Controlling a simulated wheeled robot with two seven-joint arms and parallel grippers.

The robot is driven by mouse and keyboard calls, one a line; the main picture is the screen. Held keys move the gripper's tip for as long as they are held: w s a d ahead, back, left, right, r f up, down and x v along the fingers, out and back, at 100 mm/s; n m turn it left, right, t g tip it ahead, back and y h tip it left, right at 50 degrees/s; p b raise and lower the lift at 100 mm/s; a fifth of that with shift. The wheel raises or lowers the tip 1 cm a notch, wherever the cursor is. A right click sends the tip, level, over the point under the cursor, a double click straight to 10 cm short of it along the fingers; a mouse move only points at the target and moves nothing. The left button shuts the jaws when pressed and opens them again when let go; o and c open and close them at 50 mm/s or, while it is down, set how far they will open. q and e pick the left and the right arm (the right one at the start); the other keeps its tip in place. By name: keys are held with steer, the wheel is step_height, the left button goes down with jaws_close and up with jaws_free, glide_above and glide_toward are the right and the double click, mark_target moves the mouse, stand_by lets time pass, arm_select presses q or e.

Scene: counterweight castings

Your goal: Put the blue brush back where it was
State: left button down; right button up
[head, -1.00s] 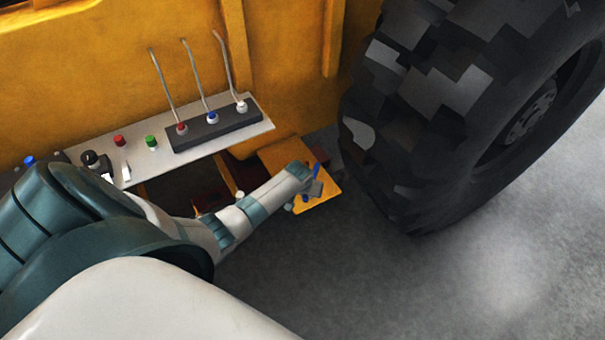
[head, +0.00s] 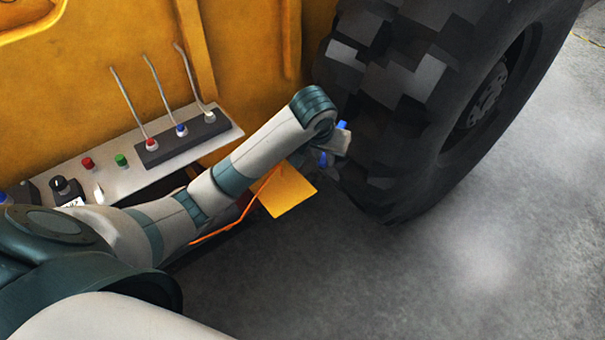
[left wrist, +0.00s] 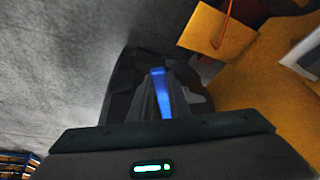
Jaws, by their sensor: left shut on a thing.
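The blue brush (head: 342,126) is in my left gripper (head: 338,142), which is shut on it. Blue shows above and below the jaws in the head view; the rest of the brush is hidden by the gripper. In the left wrist view the brush (left wrist: 161,92) is a narrow blue strip between the dark fingers (left wrist: 170,84). The gripper is beside the tyre's tread in the head view, up and right of a yellow plate (head: 287,192). I cannot tell whether it touches the tyre. My right gripper is not in view.
The big black tyre (head: 400,100) stands at the right. A control panel (head: 130,178) with levers and coloured buttons is on the yellow machine (head: 110,40) at left. An orange cable (head: 215,235) runs to the yellow plate. Grey floor (head: 450,270) is open at lower right.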

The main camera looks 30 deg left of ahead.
arm_select(q)
steer(key=s+d+r+m+b, duration=0.1)
steer(key=s+d+r+b, duration=0.3)
steer(key=r, duration=0.4)
steer(key=shift+s+b, duration=0.6)
steer(key=shift+s, duration=0.35)
steer(key=shift+r, duration=0.1)
